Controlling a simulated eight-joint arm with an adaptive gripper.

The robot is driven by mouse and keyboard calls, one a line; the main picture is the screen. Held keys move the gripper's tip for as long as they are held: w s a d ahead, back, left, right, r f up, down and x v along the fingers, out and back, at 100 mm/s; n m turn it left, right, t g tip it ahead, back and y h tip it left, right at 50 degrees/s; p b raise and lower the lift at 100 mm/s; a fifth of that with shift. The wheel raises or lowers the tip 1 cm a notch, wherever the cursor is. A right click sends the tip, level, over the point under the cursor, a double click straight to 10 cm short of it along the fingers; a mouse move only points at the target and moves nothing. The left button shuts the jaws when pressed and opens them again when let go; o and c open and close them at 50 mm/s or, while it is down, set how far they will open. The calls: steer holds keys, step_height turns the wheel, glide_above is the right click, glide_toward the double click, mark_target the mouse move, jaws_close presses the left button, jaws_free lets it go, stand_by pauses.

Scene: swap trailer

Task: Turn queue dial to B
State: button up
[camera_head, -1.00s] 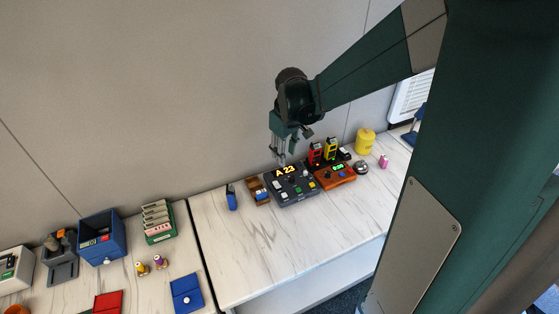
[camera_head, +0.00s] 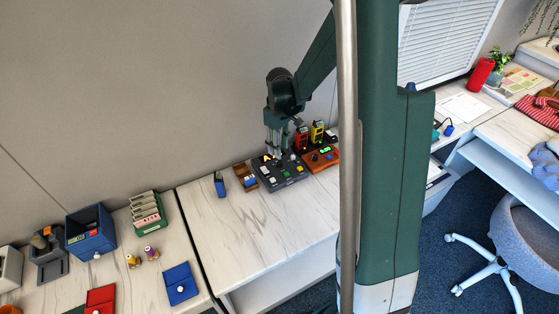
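The queue console is a dark grey panel (camera_head: 287,179) on the white marbled desk, with several small coloured buttons and knobs on its sloped top. My gripper (camera_head: 274,156) points down over the console's back left part and covers its display. Which knob is the queue dial cannot be made out at this size. The fingertips are close to the panel; whether they touch a knob, and whether they are open or shut, I cannot tell.
An orange-brown box (camera_head: 321,160) with a green display stands right beside the console. Red (camera_head: 301,137) and yellow (camera_head: 317,133) devices stand behind. A brown tray (camera_head: 246,177) and a blue holder (camera_head: 220,184) are to the left. The desk in front is clear.

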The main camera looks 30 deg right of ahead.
mark_target(279, 162)
stand_by(0.3)
steer(key=shift+f+b, duration=0.55)
steer(key=shift+f, duration=3.3)
steer(key=c, duration=0.9)
